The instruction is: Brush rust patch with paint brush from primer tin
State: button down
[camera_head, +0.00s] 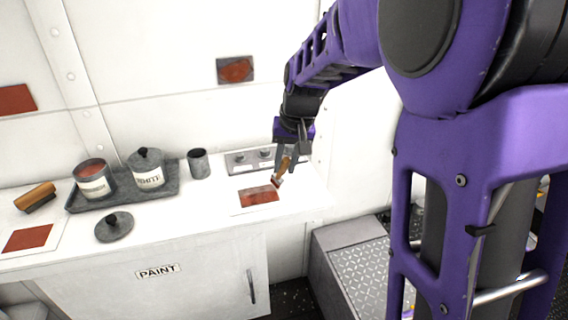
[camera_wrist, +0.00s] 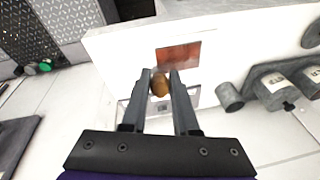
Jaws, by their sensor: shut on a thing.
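My gripper (camera_head: 290,152) is shut on the wooden handle of the paint brush (camera_head: 283,168), which points down with reddish bristles. In the wrist view the handle's end (camera_wrist: 160,86) shows between the fingers; the bristles are hidden there. The brush tip is at the upper right edge of a red-brown patch on a pale sheet (camera_head: 259,196) on the counter; I cannot tell if it touches. The patch also shows in the wrist view (camera_wrist: 178,57). The open primer tin (camera_head: 93,181), red inside, stands on a tray at left. A mottled rust-coloured plate (camera_head: 236,69) is on the wall.
A lidded white tin (camera_head: 147,172) shares the grey tray (camera_head: 122,197). A grey cup (camera_head: 198,163), a loose lid (camera_head: 113,227), a wooden-backed brush (camera_head: 35,196) and another red patch (camera_head: 27,238) are on the counter. A switch panel (camera_head: 249,161) stands behind the patch.

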notch_tip(320, 180, up, 6)
jog(key=p, duration=0.3)
jog(key=shift+r, duration=1.1)
jog(key=shift+f, duration=0.1)
